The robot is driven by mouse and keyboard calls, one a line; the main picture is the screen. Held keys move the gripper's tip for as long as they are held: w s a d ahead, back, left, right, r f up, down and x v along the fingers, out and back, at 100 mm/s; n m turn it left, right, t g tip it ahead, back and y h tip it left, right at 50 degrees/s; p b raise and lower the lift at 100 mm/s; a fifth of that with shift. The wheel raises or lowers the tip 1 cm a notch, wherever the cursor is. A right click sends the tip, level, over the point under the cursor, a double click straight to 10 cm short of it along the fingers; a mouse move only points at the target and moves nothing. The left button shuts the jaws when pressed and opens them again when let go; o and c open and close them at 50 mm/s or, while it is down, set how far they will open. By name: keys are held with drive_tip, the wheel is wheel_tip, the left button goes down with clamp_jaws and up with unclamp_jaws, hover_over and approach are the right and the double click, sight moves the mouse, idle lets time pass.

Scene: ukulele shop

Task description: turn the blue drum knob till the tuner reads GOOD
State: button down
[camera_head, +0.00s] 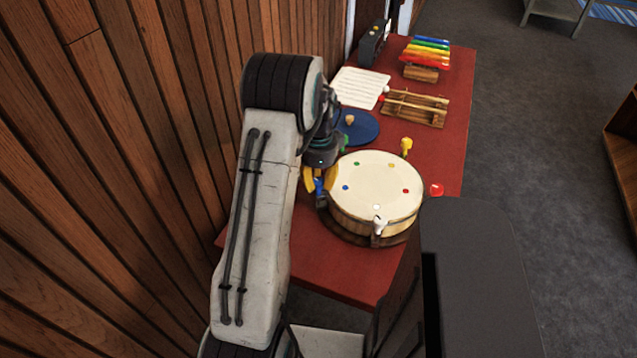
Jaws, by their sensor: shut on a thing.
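The drum (375,190) is round, with a cream top and a wooden side, and stands on the red table. Its top has coloured dots, and coloured knobs stick out around its rim. The blue drum knob (319,186) is at the drum's left side, near the blue dot. My gripper (318,190) is shut on the blue knob, its yellow fingers on either side and partly hiding it. A dark box (373,46), perhaps the tuner, stands at the table's far left end. I cannot read any display on it.
The yellow knob (406,145), red knob (436,189) and white knob (380,225) stick out around the drum. Behind it are a blue disc (362,126), a wooden rack (414,108), a paper sheet (360,87) and a xylophone (426,56). A wood-panelled wall (130,130) is at left.

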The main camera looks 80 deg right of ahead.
sight(319, 181)
drive_tip(key=shift+f+m+b, duration=0.1)
drive_tip(key=shift+m+b, duration=0.2)
drive_tip(key=shift+m, duration=0.8)
drive_tip(key=c, duration=0.9)
unclamp_jaws()
drive_tip(key=shift+r, duration=0.2)
wheel_tip(319, 181, up, 12)
drive_tip(key=shift+f, duration=0.15)
